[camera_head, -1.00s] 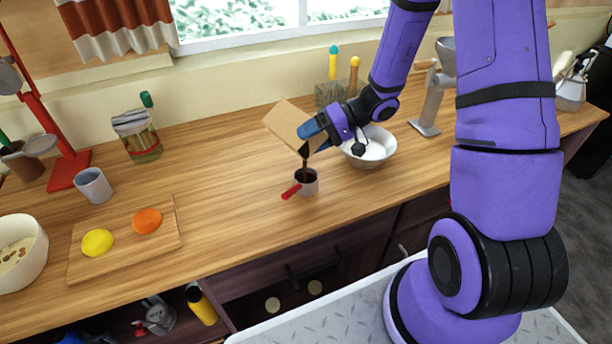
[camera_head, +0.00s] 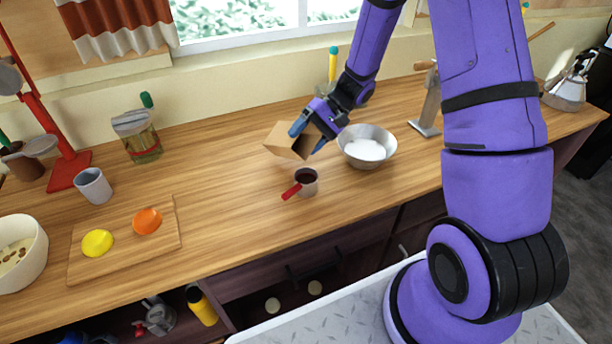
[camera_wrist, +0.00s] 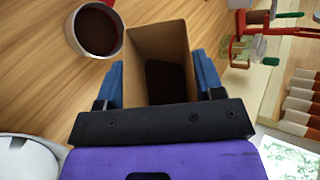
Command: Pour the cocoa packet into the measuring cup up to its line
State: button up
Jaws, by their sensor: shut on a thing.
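My gripper (camera_head: 309,132) is shut on the brown cardboard cocoa packet (camera_head: 284,140), holding it above the counter behind the measuring cup. The packet is open at the top and shows dark cocoa inside in the wrist view (camera_wrist: 165,82). The measuring cup (camera_head: 308,188) is a small grey cup with a red handle, standing upright on the counter. Dark cocoa (camera_wrist: 97,28) fills much of it in the wrist view. No cocoa stream shows between packet and cup. I cannot make out the cup's line.
A metal bowl (camera_head: 385,151) of white powder stands right of the cup. A cutting board (camera_head: 126,262) with a yellow and an orange piece lies left. A grey mug (camera_head: 94,186), a glass jar (camera_head: 137,140) and a red stand (camera_head: 68,172) are farther left. Counter left of the cup is clear.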

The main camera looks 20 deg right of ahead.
jog(key=shift+w+a+r+m+g+h, duration=0.15)
jog(key=shift+w+m+g+h, duration=0.2)
jog(key=shift+m+g, duration=0.2)
jog(key=shift+w+r+m+g+b, duration=0.2)
jog(key=shift+r+m+g, duration=0.2)
jog(key=shift+g, duration=0.15)
jog(key=shift+w+r+m+g+b, duration=0.15)
jog(key=shift+r+m+g+b, duration=0.1)
jog(key=shift+r+g, duration=0.2)
jog(key=g, duration=0.1)
jog(key=m, duration=0.1)
jog(key=m+g, duration=0.1)
jog(key=shift+w+a+r+g+h+b, duration=0.2)
jog(key=shift+w+r+g+h+b, duration=0.05)
jog(key=shift+w+g+h+b, duration=0.15)
jog(key=shift+m+g, duration=0.5)
jog(key=shift+g, duration=0.05)
notch_tip(320, 180, up, 6)
jog(key=shift+w, duration=0.1)
jog(key=shift+w+f+m+g+b, duration=0.1)
jog(key=shift+f+m+g+b, duration=0.3)
jog(key=shift+g, duration=0.1)
jog(key=shift+r, duration=0.1)
notch_tip(320, 180, up, 7)
